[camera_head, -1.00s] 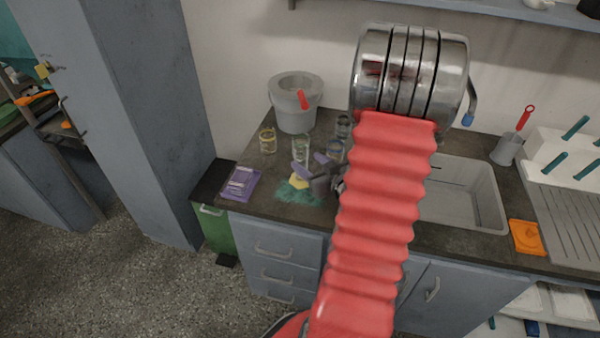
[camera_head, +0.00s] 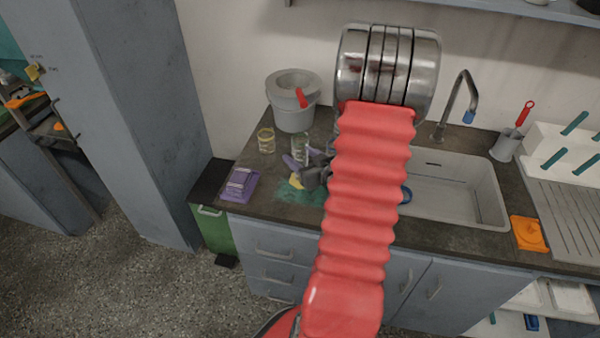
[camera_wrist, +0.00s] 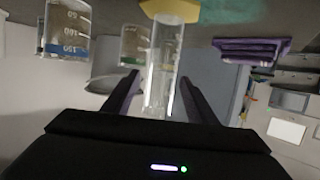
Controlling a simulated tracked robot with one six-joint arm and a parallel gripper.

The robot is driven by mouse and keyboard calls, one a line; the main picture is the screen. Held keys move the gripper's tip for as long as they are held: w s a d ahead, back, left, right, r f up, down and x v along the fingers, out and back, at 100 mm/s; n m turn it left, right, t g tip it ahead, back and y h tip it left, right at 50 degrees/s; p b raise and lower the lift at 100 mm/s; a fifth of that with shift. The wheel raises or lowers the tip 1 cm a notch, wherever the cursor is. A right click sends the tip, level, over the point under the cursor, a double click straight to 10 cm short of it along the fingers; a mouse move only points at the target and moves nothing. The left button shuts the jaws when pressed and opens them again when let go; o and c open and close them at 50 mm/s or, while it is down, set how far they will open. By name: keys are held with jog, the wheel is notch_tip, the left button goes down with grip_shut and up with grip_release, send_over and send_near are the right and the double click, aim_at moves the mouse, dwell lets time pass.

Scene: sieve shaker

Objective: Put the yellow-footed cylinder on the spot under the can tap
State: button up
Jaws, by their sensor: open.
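The cylinder is clear, with a yellow foot. In the wrist view the cylinder (camera_wrist: 163,70) runs between my two purple fingers, its foot at the top edge. In the head view only the yellow foot (camera_head: 296,181) shows clearly, beside my gripper (camera_head: 303,165) on the counter. My gripper (camera_wrist: 160,82) is open around the cylinder in the wrist view; I cannot tell whether either finger touches it. A grey can (camera_head: 292,115) with a red tap (camera_head: 302,97) stands at the back left of the counter. The spot below the tap is not distinct.
Glass beakers (camera_head: 266,141) (camera_head: 300,147) stand between the can and my gripper. A purple stack (camera_head: 240,184) lies at the counter's left end. A teal patch (camera_head: 290,196) marks the front. The sink (camera_head: 450,190) and its faucet (camera_head: 468,85) are to the right.

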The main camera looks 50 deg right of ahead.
grip_shut()
dwell(0.6)
